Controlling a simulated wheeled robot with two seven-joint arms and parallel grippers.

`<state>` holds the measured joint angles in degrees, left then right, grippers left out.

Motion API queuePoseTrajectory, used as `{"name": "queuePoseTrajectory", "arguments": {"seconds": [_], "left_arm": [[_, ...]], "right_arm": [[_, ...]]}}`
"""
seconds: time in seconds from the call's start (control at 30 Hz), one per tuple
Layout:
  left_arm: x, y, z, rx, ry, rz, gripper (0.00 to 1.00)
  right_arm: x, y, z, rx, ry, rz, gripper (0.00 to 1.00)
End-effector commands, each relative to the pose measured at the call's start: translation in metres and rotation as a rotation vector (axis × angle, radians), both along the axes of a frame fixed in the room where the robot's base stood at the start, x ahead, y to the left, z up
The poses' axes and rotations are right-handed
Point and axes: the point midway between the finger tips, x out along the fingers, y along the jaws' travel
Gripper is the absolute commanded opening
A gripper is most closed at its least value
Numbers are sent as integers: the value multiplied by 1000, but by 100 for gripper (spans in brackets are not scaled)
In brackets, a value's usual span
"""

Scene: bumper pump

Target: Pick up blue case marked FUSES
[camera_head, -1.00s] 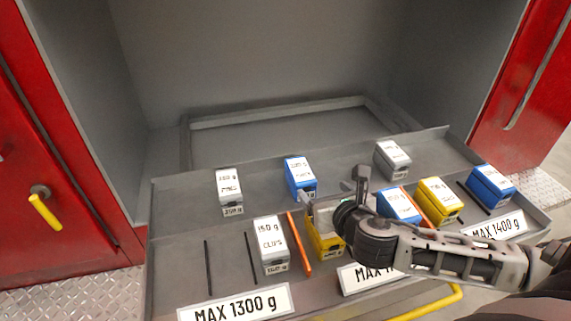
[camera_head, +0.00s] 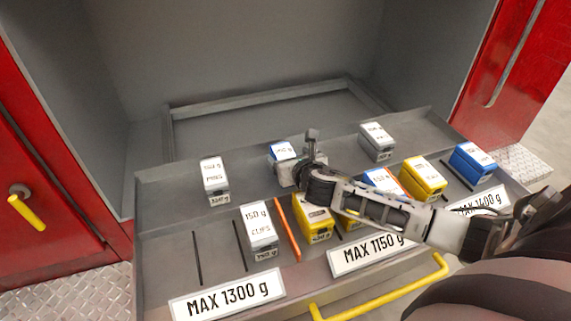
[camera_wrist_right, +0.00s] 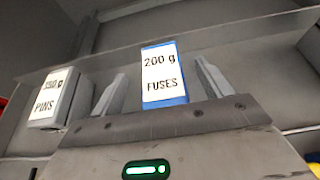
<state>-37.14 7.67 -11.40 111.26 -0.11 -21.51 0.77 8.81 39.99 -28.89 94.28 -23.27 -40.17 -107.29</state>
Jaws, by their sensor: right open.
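The blue case marked "200 g FUSES" (camera_wrist_right: 165,80) stands between the two fingers of my right gripper in the right wrist view. In the head view the blue case (camera_head: 284,150) is at the back of the tray, partly hidden by my right gripper (camera_head: 285,170). The right gripper (camera_wrist_right: 160,95) is open, with a finger on each side of the case and visible gaps between. My left gripper is not in view.
The grey tray (camera_head: 165,220) holds several other cases: a white PINS case (camera_head: 213,180), a white CLIPS case (camera_head: 258,228), yellow cases (camera_head: 423,178) and a blue one at right (camera_head: 472,162). Orange (camera_head: 287,228) and black dividers stand in it. A red cabinet door (camera_head: 50,180) is at left.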

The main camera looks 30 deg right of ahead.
Motion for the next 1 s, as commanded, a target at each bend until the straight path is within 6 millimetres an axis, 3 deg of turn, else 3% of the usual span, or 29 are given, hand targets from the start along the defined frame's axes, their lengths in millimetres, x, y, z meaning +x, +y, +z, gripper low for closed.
{"name": "queuePoseTrajectory", "arguments": {"seconds": [0.2, 0.5, 0.7, 1.0], "left_arm": [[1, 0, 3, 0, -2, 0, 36], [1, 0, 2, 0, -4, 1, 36], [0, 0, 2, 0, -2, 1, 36], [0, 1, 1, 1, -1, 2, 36]], "right_arm": [[23, -5, -11, 0, 0, -2, 78], [26, -6, -13, 0, 0, 0, 78], [26, -6, -13, 0, 0, 0, 24], [27, -6, -11, 0, -2, 0, 24]]}}
